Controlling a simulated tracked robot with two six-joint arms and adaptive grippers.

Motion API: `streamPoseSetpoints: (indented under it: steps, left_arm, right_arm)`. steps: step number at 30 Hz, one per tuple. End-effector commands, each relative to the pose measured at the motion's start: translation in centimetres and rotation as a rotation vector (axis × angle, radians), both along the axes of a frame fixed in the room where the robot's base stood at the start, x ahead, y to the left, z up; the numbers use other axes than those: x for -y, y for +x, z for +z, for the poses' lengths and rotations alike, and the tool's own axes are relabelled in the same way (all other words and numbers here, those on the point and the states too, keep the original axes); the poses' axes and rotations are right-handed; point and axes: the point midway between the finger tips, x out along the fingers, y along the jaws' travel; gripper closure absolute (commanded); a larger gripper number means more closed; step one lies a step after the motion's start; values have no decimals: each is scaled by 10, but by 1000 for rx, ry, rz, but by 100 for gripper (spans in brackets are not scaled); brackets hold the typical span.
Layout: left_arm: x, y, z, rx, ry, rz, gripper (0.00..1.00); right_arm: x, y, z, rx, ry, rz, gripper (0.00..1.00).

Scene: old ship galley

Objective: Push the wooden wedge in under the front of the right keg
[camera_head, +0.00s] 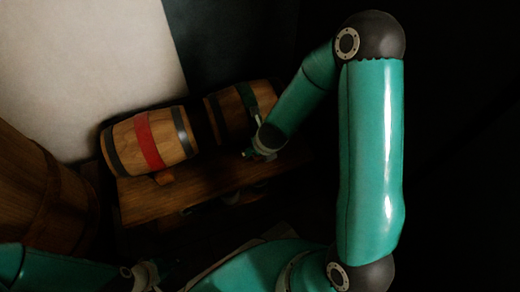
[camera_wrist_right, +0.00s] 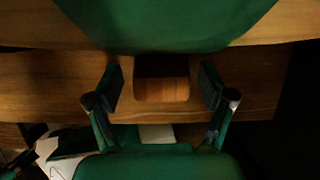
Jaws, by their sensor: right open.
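The right keg (camera_head: 229,117), wooden with a dark green band, lies on its side on a wooden bench (camera_head: 205,192). In the right wrist view its green band (camera_wrist_right: 165,25) fills the top. The wooden wedge (camera_wrist_right: 161,89) sits on the bench just below the keg's edge in that view; its far part is in shadow, and I cannot tell whether it touches the keg. My right gripper (camera_wrist_right: 161,94) is open, one finger on each side of the wedge, with gaps showing. In the head view the arm hides the wedge. My left gripper (camera_head: 146,273) is low at the left, dim and partly cut off.
A left keg (camera_head: 147,140) with a red band lies beside the right one, with a small wooden block (camera_head: 163,177) at its front. A large wooden barrel (camera_head: 40,195) stands at the left. The bench front between them is clear.

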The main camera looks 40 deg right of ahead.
Motion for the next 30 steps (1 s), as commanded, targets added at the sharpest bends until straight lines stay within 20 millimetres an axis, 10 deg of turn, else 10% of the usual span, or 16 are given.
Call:
streamPoseSetpoints:
  steps: [13, 25, 30]
  left_arm:
    - [0, 0, -6, 0, 0, 0, 60]
    - [0, 0, -6, 0, 0, 0, 60]
    - [0, 0, -5, 0, 0, 0, 60]
  right_arm:
    - [5, -2, -8, 0, -1, -11, 19]
    - [6, -2, -8, 0, 0, -13, 84]
    - [7, -2, -8, 0, -1, -14, 84]
